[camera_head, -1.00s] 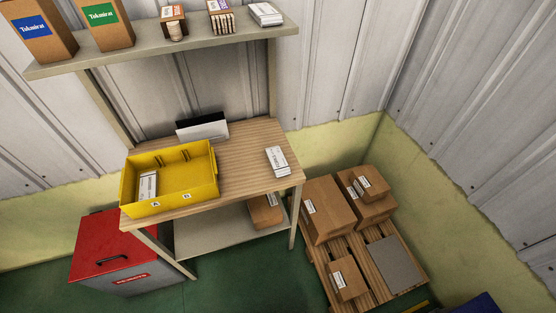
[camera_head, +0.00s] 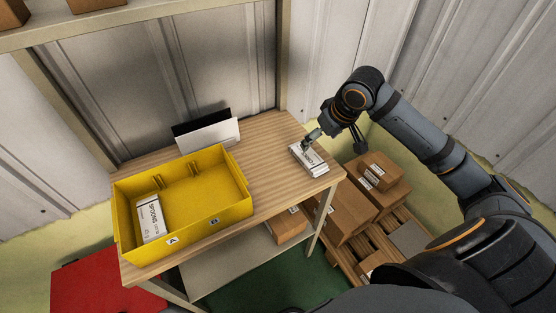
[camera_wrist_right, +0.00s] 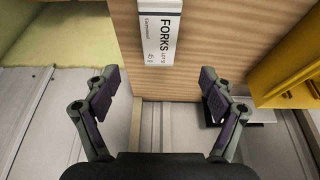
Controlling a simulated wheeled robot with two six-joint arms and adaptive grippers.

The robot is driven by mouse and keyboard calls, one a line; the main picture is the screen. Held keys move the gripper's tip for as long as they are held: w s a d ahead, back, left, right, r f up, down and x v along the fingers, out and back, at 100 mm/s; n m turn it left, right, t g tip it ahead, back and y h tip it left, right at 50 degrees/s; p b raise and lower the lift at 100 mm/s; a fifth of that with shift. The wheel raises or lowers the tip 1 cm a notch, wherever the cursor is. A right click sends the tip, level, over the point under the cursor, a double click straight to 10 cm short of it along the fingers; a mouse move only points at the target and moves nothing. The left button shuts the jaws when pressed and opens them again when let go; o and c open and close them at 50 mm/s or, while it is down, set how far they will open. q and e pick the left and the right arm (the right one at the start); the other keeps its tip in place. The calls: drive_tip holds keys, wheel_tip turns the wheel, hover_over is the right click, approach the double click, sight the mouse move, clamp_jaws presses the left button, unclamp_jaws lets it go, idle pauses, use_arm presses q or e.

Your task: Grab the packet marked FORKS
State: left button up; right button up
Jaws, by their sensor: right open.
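The white packet marked FORKS (camera_wrist_right: 161,38) lies on the wooden table, and its label reads clearly in the right wrist view. In the head view the packet (camera_head: 309,160) lies near the right end of the tabletop. My right gripper (camera_head: 310,140) hovers at the packet and partly covers it. In the right wrist view the gripper (camera_wrist_right: 160,95) is open and empty, with its fingers spread to either side and the packet ahead between them. Whether it touches the packet cannot be told. My left gripper is not in view.
A yellow bin (camera_head: 205,222) stands on the left of the table (camera_head: 265,180) with a white packet (camera_head: 151,217) inside, seemingly marked SPOONS. A dark and white panel (camera_head: 206,132) stands at the back. Cardboard boxes (camera_head: 345,212) sit on a pallet to the right.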

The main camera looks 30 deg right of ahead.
sight(309, 155)
drive_tip(key=shift+s+d+f, duration=0.2)
drive_tip(key=shift+d+f, duration=0.25)
drive_tip(key=shift+f, duration=0.25)
drive_tip(key=x, duration=0.3)
drive_tip(key=shift+w+a+f, duration=0.2)
drive_tip(key=shift+w+a, duration=0.05)
drive_tip(key=shift+w, duration=0.1)
drive_tip(key=shift+d+f, duration=0.1)
drive_tip(key=shift+f, duration=0.05)
drive_tip(key=x, duration=0.5)
drive_tip(key=shift+a, duration=0.25)
drive_tip(key=shift+c, duration=0.7)
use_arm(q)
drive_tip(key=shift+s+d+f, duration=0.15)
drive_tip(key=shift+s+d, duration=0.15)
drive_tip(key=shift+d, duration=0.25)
use_arm(e)
drive_tip(key=c, duration=1.1)
